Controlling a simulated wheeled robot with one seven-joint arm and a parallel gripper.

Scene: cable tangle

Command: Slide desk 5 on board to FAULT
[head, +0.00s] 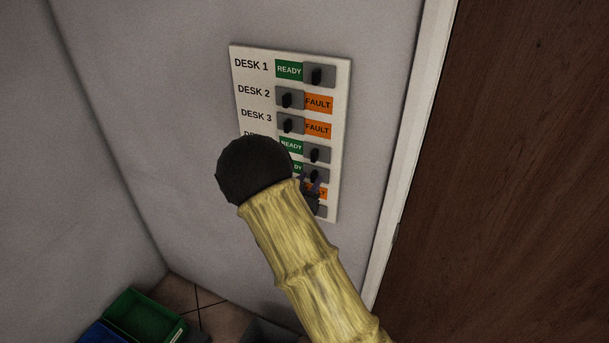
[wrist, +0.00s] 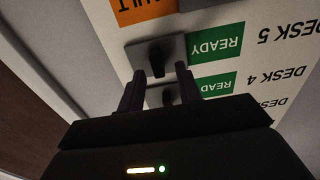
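The board (head: 341,110) hangs on the wall with a column of sliders. In the wrist view the board is upside down. The desk 5 row there shows its label (wrist: 290,33), a green READY field (wrist: 215,42) and a dark knob (wrist: 158,54) on a grey plate. In the head view the desk 5 knob (head: 313,174) is at the right of its slot, partly hidden by my arm. My gripper (wrist: 160,69) is open, its fingertips on either side of the knob's near end; contact cannot be told. It shows small in the head view (head: 312,187).
Desk 4's knob (wrist: 169,96) shows between my fingers, close by. An orange field (wrist: 143,9) of the neighbouring row lies on the other side. A white door frame (head: 408,130) and brown door (head: 510,170) stand right. A green bin (head: 143,318) is on the floor.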

